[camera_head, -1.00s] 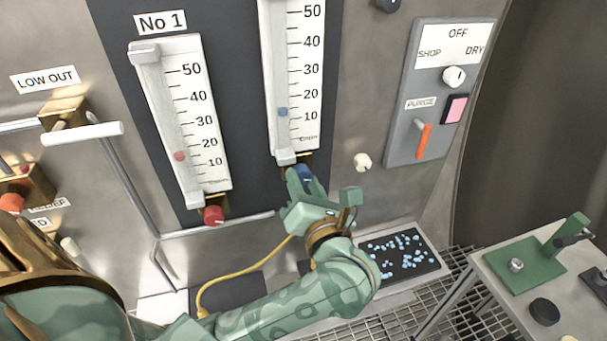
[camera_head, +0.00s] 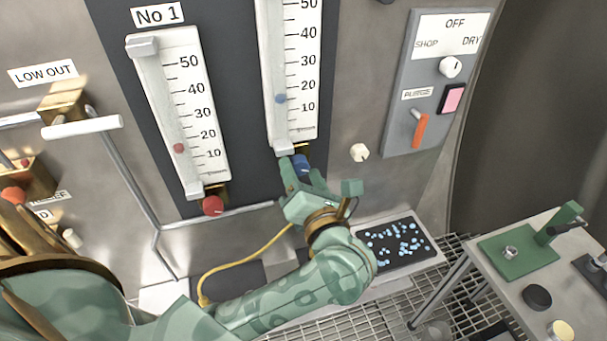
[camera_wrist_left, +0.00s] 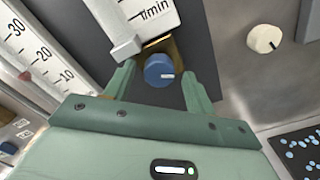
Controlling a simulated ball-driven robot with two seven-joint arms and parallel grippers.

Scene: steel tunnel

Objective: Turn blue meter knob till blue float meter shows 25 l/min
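The blue meter knob (camera_head: 301,164) sits below the right-hand float meter (camera_head: 282,148). In the left wrist view the knob (camera_wrist_left: 158,70) is a blue cylinder with a white mark pointing right. The blue float (camera_head: 280,98) stands between 10 and 20, nearer 10. My left gripper (camera_head: 304,176) is at the knob. In the left wrist view its fingers (camera_wrist_left: 157,82) stand open either side of the knob, with small gaps showing; contact cannot be told. The fingers partly hide the knob in the head view. My right gripper is out of view.
The No 1 meter (camera_head: 165,90) with its red knob (camera_head: 213,205) stands to the left. A white knob (camera_head: 359,152) and a grey switch panel (camera_head: 398,120) are to the right. A pipe handle (camera_head: 82,127) juts out at left. A bench (camera_head: 515,280) stands at lower right.

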